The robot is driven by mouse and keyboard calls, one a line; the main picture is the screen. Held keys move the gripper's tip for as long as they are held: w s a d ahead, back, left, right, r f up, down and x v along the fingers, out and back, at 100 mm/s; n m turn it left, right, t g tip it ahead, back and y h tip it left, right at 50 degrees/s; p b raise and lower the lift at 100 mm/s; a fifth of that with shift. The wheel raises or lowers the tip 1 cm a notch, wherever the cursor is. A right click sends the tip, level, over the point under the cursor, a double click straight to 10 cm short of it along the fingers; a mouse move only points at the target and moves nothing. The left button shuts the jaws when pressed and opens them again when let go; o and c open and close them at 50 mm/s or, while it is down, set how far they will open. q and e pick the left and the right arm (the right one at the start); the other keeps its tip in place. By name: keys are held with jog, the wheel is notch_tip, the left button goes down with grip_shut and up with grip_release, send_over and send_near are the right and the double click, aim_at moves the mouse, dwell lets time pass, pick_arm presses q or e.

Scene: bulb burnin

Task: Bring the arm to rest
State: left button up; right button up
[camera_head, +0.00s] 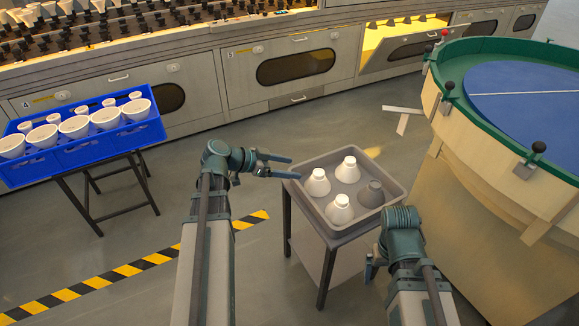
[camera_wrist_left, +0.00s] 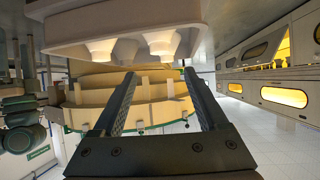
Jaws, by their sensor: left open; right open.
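My left gripper (camera_head: 283,166) is at the left edge of the grey tray (camera_head: 337,232), with its fingers pointing right. Its two fingers are apart and empty; they also show in the left wrist view (camera_wrist_left: 165,100). My right gripper (camera_head: 371,262) is low at the front right of the tray, partly hidden by its own wrist. I see nothing in it.
The grey tray on a small stand holds several bulbs, white ones (camera_head: 317,183) and a grey one (camera_head: 371,194). A blue crate (camera_head: 84,151) of white bulbs stands left. A round table (camera_head: 520,90) stands right. Ovens (camera_head: 295,68) line the back.

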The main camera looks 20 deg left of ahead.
aim_at(317, 172)
pick_arm(q)
jog(key=b+x, duration=0.6)
jog(key=x, duration=0.6)
jog(key=shift+d+f, duration=0.1)
jog(key=shift+f, duration=0.05)
